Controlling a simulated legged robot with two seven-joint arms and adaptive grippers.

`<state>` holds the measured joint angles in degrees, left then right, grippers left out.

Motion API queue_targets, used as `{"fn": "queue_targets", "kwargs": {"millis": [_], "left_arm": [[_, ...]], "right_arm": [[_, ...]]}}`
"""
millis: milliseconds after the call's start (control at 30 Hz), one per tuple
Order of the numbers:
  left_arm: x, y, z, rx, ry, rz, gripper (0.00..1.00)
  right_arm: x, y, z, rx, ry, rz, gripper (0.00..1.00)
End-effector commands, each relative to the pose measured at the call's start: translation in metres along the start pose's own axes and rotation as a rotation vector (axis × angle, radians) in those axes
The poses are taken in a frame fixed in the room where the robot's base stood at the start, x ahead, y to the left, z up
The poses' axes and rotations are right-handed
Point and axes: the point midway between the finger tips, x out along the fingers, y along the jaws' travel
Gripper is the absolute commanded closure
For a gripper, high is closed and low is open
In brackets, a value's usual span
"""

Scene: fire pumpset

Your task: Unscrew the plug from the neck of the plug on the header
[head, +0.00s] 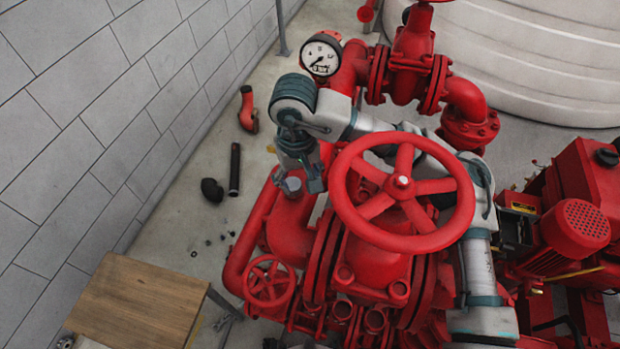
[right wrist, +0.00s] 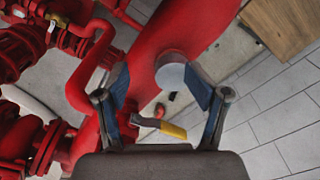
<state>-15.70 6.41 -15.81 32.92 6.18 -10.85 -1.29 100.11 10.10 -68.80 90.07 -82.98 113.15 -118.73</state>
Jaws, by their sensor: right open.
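The header is a large red pipe (right wrist: 186,30) in the right wrist view, and it also shows in the head view (head: 290,235). On its neck sits a grey round plug (right wrist: 172,76), seen near top-on in the right wrist view. In the head view the plug (head: 292,186) is a small grey cap. My right gripper (head: 299,179) is open beside and above it. In the right wrist view the fingers (right wrist: 158,80) stand apart, with the plug between their tips, closer to the right finger. Contact cannot be told. My left gripper is not in view.
A large red handwheel (head: 402,182) stands over my right arm, with a smaller handwheel (head: 270,281) lower left. A pressure gauge (head: 320,57) is at the back. A wooden table (head: 135,305) is front left. Loose pipes (head: 235,169) and small parts lie on the floor.

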Motion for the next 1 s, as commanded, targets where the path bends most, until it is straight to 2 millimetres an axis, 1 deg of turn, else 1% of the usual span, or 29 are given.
{"fn": "queue_targets", "kwargs": {"millis": [33, 100, 267, 500, 667, 833, 1000], "left_arm": [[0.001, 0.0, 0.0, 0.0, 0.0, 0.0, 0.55], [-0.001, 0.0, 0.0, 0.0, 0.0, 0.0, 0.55], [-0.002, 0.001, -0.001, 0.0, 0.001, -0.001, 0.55], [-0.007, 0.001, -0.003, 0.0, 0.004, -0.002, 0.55], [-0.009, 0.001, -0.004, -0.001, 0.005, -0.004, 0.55], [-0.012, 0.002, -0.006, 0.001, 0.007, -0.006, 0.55], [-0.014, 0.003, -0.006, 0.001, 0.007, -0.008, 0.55]], "right_arm": [[0.012, -0.004, 0.001, 0.059, -0.018, 0.006, 0.42], [0.012, -0.004, 0.001, 0.145, -0.017, 0.007, 0.42], [0.011, -0.002, 0.001, 0.254, -0.017, 0.008, 0.42], [0.008, -0.001, 0.002, 0.562, -0.014, 0.006, 0.42], [0.006, 0.0, 0.003, 0.673, -0.012, 0.003, 0.42], [0.005, 0.003, 0.004, 0.911, -0.012, 0.001, 0.42], [0.004, 0.007, 0.005, 1.036, -0.012, -0.003, 0.42]]}}
